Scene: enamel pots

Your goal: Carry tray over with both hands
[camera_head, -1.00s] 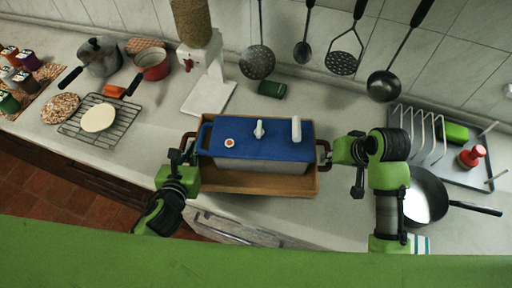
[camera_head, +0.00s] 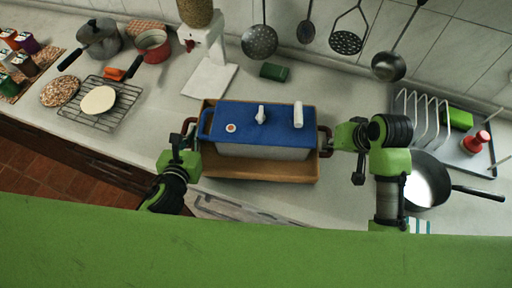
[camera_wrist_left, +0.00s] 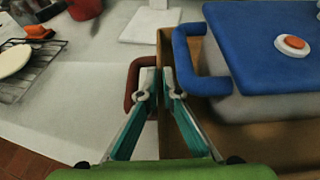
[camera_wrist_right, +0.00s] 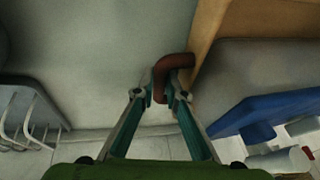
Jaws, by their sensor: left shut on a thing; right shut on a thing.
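A brown tray (camera_head: 260,171) is at the middle of the counter and carries a grey box-shaped pot (camera_head: 262,152) with a blue lid (camera_head: 280,124). My left gripper (camera_head: 187,143) is shut on the tray's left handle, a dark red loop (camera_wrist_left: 133,84). My right gripper (camera_head: 333,136) is shut on the right handle, a red-brown loop (camera_wrist_right: 172,66). The tray looks about level in the head view; I cannot tell whether it touches the counter. The far side of the pot is hidden.
A white stand (camera_head: 213,72) and a green block (camera_head: 274,71) are behind the tray. A dark pan (camera_head: 432,182) and a dish rack (camera_head: 462,148) stand at right. A wire rack (camera_head: 98,113), a grey pot (camera_head: 99,39) and a red pot (camera_head: 153,44) are at left.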

